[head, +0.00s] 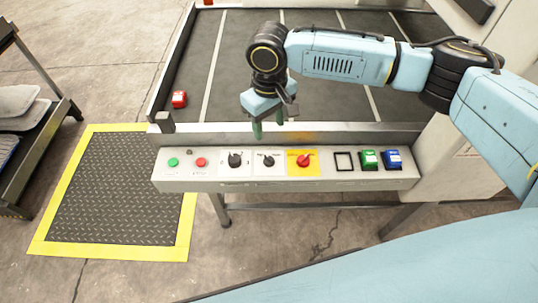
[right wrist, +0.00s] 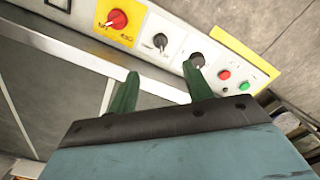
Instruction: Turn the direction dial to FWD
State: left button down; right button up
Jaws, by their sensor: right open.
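The pale control panel (head: 322,178) carries two dials on white plates. The larger black dial (head: 235,160) is on the left, and a smaller dark dial (head: 268,160) is right of it. Their labels are too small to read, so I cannot tell which is the direction dial. My right gripper (head: 268,128), with green fingers, is open and empty above and behind the panel. In the right wrist view its fingertips (right wrist: 160,72) point at the panel, with the small dial (right wrist: 161,42) between them and the black dial (right wrist: 196,60) behind one tip. My left gripper is not in view.
A green button (head: 173,162) and red button (head: 201,162) sit left of the dials. A red knob on a yellow plate (head: 303,161), a green switch (head: 369,159) and a blue switch (head: 393,159) sit right. A raised rail (head: 350,134) runs behind the panel.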

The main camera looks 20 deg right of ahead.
aim_at(269, 158)
notch_tip(269, 158, down, 12)
jog(key=b, duration=0.3)
jog(key=shift+r, duration=0.25)
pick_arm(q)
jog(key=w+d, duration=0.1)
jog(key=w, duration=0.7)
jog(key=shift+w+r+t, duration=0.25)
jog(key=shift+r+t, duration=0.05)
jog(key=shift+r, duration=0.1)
pick_arm(e)
jog(key=shift+f, duration=0.7)
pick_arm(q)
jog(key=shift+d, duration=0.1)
pick_arm(e)
jog(key=c, duration=1)
jog(key=shift+o, duration=0.2)
